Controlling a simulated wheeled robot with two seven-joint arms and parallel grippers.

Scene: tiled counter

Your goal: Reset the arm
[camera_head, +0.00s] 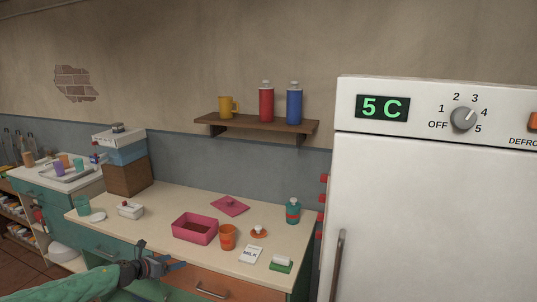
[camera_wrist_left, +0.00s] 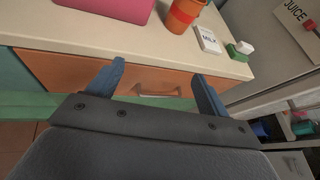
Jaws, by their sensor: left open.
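My left arm comes in from the bottom left in the head view, with a green sleeve. My left gripper (camera_head: 176,267) is open and empty, in front of the counter's drawer fronts. In the left wrist view its two blue-grey fingers (camera_wrist_left: 157,88) stand wide apart, with an orange drawer front (camera_wrist_left: 70,72) and its handle beyond them. Nothing is between the fingers. My right gripper is not in view.
The counter (camera_head: 160,203) holds a pink bin (camera_head: 195,229), an orange cup (camera_head: 228,238), a milk carton (camera_head: 251,254), a green sponge-like block (camera_head: 281,264) and a teal bottle (camera_head: 293,211). A white fridge (camera_head: 430,200) stands at the right. A wall shelf (camera_head: 258,125) holds a mug and two bottles.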

